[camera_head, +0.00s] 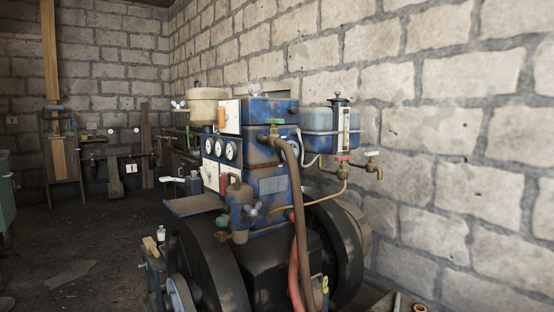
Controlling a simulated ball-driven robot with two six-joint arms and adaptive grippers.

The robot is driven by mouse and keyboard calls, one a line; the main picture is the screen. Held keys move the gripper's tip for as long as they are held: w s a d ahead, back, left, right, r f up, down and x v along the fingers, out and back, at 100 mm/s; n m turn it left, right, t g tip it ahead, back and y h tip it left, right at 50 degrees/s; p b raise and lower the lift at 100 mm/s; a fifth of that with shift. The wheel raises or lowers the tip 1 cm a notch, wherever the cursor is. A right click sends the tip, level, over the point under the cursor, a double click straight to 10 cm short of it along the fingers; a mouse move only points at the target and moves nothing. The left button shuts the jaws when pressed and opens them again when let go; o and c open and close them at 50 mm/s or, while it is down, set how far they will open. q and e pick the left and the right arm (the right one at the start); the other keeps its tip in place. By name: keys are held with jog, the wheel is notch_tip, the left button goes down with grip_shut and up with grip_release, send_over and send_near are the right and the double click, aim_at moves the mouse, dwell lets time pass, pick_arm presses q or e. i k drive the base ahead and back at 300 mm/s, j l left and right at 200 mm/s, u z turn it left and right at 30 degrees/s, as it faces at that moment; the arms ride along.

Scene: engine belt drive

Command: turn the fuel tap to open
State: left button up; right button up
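A small blue fuel tank (318,121) with a dark cap and a sight gauge sits at the right of the blue engine (268,150). Below it is a brass tap with a red handle (343,158), from which a thin copper-coloured pipe (322,203) runs down to the engine. The red handle looks roughly level, but its exact angle is too small to tell. A brass spout tap with a pale handle (372,154) stands just to its right. Neither of my grippers is in view.
A green-handled valve (274,122) with a brown hose (297,220) is at the engine's front. Large black flywheels (213,270) flank the engine's base. A block wall (450,150) stands close behind and right. Open floor (85,235) lies to the left.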

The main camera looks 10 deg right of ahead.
aim_at(343, 158)
jog(key=i+l+u, duration=0.1)
jog(key=u, duration=0.3)
jog(key=l+u, duration=0.6)
jog(key=u, duration=0.2)
jog(key=l+u, duration=0.25)
jog(key=u, duration=0.15)
